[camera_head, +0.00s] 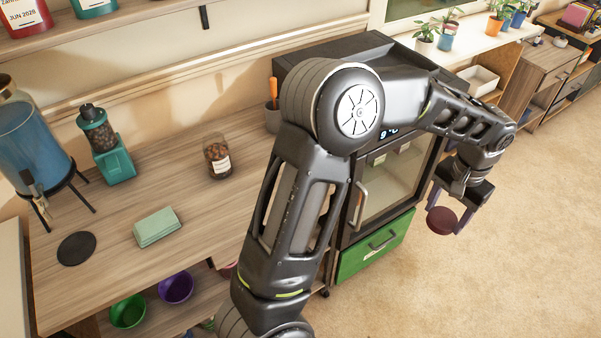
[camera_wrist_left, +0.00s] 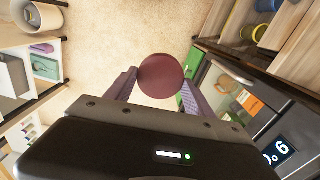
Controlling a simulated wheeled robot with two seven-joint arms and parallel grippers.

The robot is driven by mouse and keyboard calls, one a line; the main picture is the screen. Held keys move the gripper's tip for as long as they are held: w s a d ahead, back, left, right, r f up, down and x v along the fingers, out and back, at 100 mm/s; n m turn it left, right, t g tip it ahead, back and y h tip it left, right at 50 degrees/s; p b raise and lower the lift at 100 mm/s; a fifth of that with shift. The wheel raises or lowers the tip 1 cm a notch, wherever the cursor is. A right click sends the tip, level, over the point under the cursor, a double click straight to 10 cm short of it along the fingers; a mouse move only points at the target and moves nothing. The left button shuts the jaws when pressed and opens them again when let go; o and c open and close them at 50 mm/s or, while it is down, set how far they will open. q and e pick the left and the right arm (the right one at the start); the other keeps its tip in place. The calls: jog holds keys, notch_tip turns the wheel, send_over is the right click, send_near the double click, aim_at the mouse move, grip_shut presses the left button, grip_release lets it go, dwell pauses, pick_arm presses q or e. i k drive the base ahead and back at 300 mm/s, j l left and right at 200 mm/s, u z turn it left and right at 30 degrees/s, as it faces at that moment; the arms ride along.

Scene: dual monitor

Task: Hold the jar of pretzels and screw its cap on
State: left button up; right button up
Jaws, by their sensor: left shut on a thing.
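The jar of pretzels (camera_head: 217,160) is a clear glass jar with brown contents and a pale label. It stands upright on the wooden counter in the head view, with no cap seen on it. My left gripper (camera_head: 447,221) is far to the right of the jar, beyond the black appliance and above the floor. Its purple fingers are shut on a round dark red cap (camera_head: 442,221). The left wrist view also shows the cap (camera_wrist_left: 161,76) between the fingertips. My right gripper is in neither view.
On the counter (camera_head: 180,190) are a black disc (camera_head: 76,248), pale green blocks (camera_head: 157,227), a teal grinder (camera_head: 110,155) and a blue dispenser (camera_head: 33,145). The black appliance (camera_head: 385,190) stands between the jar and my gripper. Counter around the jar is clear.

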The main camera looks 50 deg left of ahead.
aim_at(215, 150)
jog(key=i+l, duration=0.1)
jog(key=l, duration=0.25)
jog(key=i+l, duration=0.1)
jog(key=l, duration=0.3)
jog(key=i+l, duration=0.1)
jog(key=l, duration=0.25)
jog(key=u, duration=4.1)
